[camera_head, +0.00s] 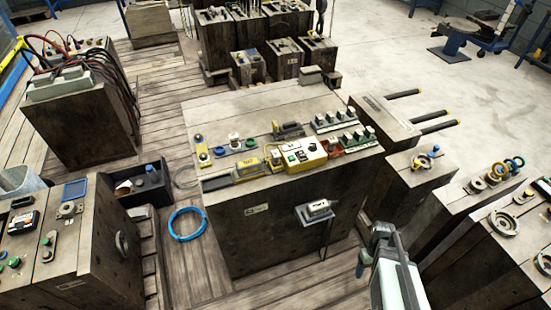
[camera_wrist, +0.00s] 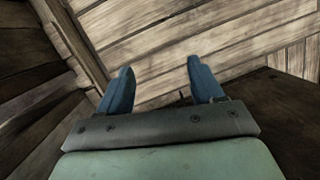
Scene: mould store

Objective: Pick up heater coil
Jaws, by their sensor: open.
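No thing in view can be named with certainty as the heater coil. A blue coiled ring (camera_head: 188,223) lies on the plank floor left of the central wooden block (camera_head: 290,235). Several small upright rings (camera_head: 505,168) in yellow and blue stand on a block at the right. My gripper (camera_wrist: 161,84) is open, with two blue fingers spread apart and nothing between them. Bare wooden planks show beyond the fingers in the wrist view. In the head view my pale green arm end is at the lower right, beside the central block and well away from the blue ring.
The central block's top holds a yellow-white control box (camera_head: 302,154), a yellow device (camera_head: 248,167) and several switches (camera_head: 345,140). A small device (camera_head: 318,208) sits on a bracket on its front. A black bin (camera_head: 145,185) stands left. Plank floor (camera_head: 215,265) is free around the ring.

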